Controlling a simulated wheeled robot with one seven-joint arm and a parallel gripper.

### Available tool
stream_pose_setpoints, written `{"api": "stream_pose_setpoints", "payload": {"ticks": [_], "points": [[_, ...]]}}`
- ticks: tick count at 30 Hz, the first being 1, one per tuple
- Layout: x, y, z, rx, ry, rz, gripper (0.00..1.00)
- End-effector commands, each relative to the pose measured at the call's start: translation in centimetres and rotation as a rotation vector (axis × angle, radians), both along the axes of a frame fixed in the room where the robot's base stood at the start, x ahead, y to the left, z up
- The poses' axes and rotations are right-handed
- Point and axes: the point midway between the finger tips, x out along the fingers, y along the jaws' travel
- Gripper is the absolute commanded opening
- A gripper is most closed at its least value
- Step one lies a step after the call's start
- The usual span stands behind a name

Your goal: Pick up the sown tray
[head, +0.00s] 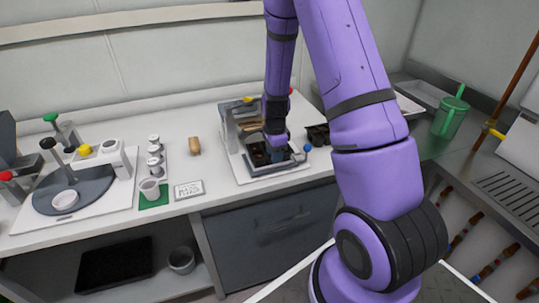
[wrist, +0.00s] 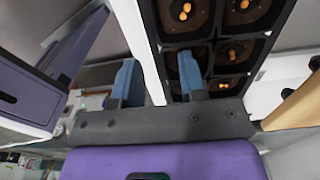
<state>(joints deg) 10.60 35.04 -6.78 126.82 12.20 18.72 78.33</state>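The sown tray (wrist: 211,41) is black, with several square cells of dark soil holding orange seeds. It fills the upper right of the wrist view. In the head view the dark tray (head: 262,157) shows in the station on the bench, partly hidden by my arm. My gripper (wrist: 157,75) has two blue-tipped fingers standing apart. The right finger overlaps a cell of the tray; the left finger is outside its left edge, beyond a pale strip. My gripper is open, and I cannot tell whether either finger touches the tray. In the head view the fingertips are hard to make out.
The station's white base (head: 240,172) has a grey frame and coloured knobs close around my gripper. Another dark pot tray (head: 318,134) lies just right. A green watering can (head: 450,117) is right.

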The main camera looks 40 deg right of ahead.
Motion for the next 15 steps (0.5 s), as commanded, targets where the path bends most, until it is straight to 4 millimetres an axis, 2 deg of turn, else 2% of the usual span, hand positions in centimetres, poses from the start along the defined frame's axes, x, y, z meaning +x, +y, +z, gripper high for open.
{"api": "stream_pose_setpoints", "payload": {"ticks": [3,4,8,9,15], "points": [[0.01,0.01,0.02,0.0,0.0,0.0,0.38],[0.01,0.01,0.02,0.0,0.0,0.0,0.34],[0.02,0.02,0.03,0.0,0.0,0.0,0.04],[0.02,0.02,0.03,0.0,0.0,0.0,0.0],[0.03,0.01,0.06,0.0,-0.001,0.0,0.0]]}}
